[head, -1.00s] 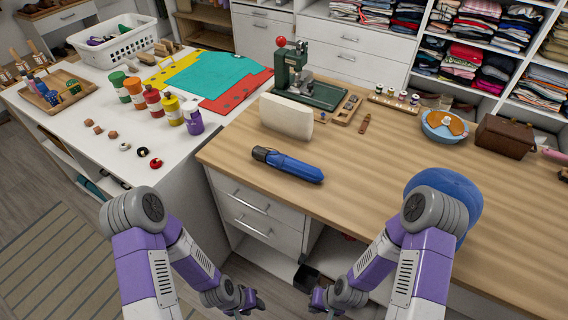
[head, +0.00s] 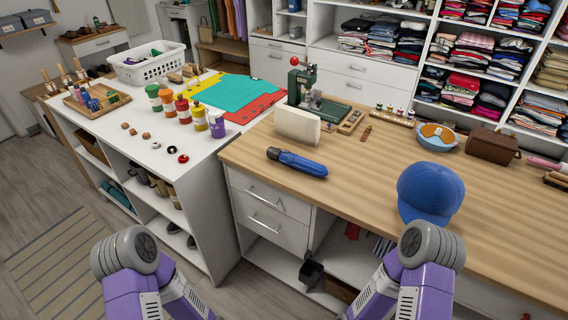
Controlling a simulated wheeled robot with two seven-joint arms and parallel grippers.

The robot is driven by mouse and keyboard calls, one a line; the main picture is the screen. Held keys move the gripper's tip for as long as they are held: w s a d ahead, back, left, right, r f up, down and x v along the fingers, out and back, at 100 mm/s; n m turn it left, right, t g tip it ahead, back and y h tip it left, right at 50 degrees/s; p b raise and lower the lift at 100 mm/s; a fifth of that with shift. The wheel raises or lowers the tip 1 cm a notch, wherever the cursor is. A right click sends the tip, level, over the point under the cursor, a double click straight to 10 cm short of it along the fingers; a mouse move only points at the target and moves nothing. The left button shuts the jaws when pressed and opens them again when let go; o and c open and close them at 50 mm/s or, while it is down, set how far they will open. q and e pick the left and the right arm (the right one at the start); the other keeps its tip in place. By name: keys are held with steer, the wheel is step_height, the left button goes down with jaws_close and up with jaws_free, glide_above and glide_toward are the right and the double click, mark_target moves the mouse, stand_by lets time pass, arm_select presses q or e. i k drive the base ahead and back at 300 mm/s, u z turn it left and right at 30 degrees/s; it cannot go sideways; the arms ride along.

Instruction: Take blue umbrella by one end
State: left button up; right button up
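The blue umbrella (head: 297,163) lies folded on the wooden tabletop near its front left edge. Its dark handle end points left and its blue end points right. Nothing is touching it. Both my arms are low at the bottom of the head view, in front of the counter and well short of the umbrella. My left and right grippers are out of the picture below the bottom edge.
A white foam-like block (head: 298,126) stands just behind the umbrella, with a green press (head: 304,84) beyond it. A blue cap (head: 429,193) sits to the right. The wood between umbrella and cap is clear. A white table (head: 150,140) with paint bottles adjoins on the left.

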mark_target(289, 159)
steer(key=u, duration=0.55)
steer(key=i, duration=0.75)
steer(key=u, duration=0.15)
